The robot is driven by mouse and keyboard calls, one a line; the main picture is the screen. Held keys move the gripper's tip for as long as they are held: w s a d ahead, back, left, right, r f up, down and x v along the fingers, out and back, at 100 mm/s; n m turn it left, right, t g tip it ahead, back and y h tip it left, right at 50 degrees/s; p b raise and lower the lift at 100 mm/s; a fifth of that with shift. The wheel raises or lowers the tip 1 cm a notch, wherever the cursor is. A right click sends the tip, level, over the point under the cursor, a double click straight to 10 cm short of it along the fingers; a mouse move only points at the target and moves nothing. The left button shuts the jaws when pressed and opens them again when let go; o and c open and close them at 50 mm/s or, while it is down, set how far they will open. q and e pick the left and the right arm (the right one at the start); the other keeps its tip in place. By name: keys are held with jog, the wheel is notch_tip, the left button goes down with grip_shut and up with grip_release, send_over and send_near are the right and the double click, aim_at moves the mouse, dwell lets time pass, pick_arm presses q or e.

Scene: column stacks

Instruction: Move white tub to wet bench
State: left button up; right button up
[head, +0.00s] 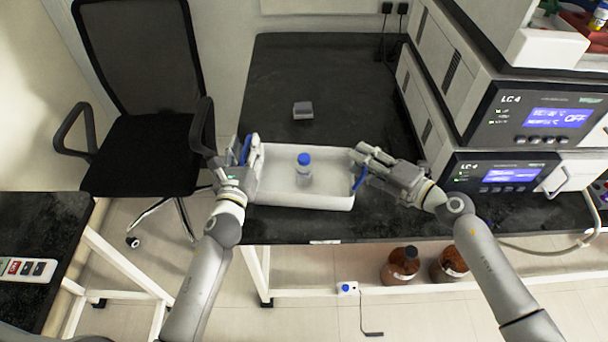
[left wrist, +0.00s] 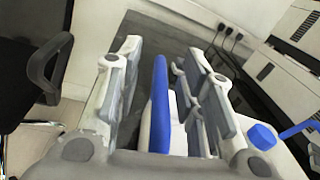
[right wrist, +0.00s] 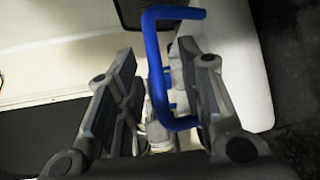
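The white tub (head: 330,200) sits on the black bench (head: 340,75) near its front edge. A clear bottle with a blue cap (head: 304,160) stands inside it. The tub has a blue handle at each end. My left gripper (head: 240,160) is at the left end, its fingers apart on either side of the blue handle (left wrist: 160,105), with gaps showing. My right gripper (head: 362,165) is at the right end, its fingers apart with the other blue handle (right wrist: 153,50) between them. Contact with this handle is hard to tell.
A small grey block (head: 303,110) lies behind the tub. Stacked LC instruments (head: 500,180) stand at right. An office chair (head: 145,130) is left of the bench. Another dark bench (head: 35,220) is at lower left. Brown bottles (head: 400,265) stand below the bench.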

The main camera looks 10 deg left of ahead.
pick_arm(q)
grip_shut()
pick_arm(e)
grip_shut()
jog(key=shift+r, duration=0.1)
